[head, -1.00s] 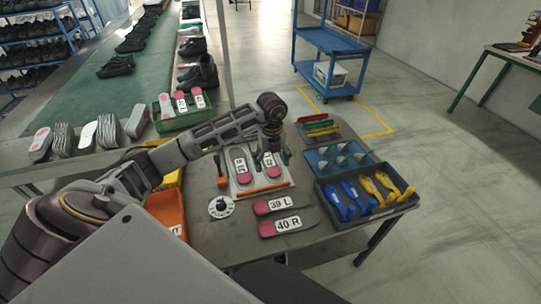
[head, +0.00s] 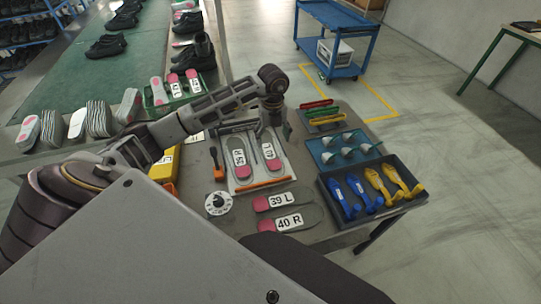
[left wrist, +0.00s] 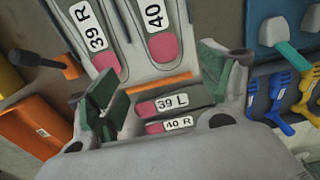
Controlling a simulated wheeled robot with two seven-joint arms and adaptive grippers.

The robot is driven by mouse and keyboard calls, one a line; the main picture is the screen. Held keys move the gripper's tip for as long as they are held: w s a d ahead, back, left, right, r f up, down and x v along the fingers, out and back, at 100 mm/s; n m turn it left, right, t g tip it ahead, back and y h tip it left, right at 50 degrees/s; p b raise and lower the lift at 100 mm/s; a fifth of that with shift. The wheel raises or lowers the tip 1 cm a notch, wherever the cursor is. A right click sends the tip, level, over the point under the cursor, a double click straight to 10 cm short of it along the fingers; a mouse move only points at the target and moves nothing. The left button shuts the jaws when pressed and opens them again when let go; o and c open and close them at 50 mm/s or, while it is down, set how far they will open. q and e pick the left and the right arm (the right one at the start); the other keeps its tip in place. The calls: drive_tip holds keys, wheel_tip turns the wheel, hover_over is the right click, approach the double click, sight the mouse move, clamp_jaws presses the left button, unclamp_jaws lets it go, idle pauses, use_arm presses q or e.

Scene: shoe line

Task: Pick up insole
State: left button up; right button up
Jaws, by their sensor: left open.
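Two grey insoles with pink heels lie side by side on a pale board (head: 243,187): the left one (head: 239,168) and the right one (head: 273,163). In the left wrist view they read 39 R (left wrist: 103,62) and 40 (left wrist: 163,46). Below the board, insole 39 L (head: 262,203) and insole 40 R (head: 270,227) lie flat on the grey table; they also show in the left wrist view between the fingers. My left gripper (head: 270,123) hangs over the board's far edge. In the left wrist view its green-padded fingers (left wrist: 160,95) are apart and empty. My right gripper is out of view.
A dial (head: 218,203) and an orange-handled tool (head: 219,173) lie left of the board. A dark tray (head: 333,207) with blue and yellow tools, and a teal tray (head: 325,163), stand right. A green bin (head: 155,103) holds insoles on the conveyor side.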

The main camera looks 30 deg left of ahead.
use_arm(q)
hover_over(273, 162)
wheel_tip(273, 162, down, 8)
drive_tip(key=shift+s+a+f, duration=0.1)
drive_tip(key=shift+s, duration=0.05)
drive_tip(key=shift+f, duration=0.55)
drive_tip(key=f, duration=0.1)
drive_tip(key=f+p, duration=0.1)
drive_tip(key=f, duration=0.1)
drive_tip(key=shift+d+f, duration=0.2)
drive_tip(key=shift+f, duration=0.6)
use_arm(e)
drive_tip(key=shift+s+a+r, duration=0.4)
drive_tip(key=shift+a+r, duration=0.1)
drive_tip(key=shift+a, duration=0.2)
use_arm(q)
drive_tip(key=shift+c, duration=0.4)
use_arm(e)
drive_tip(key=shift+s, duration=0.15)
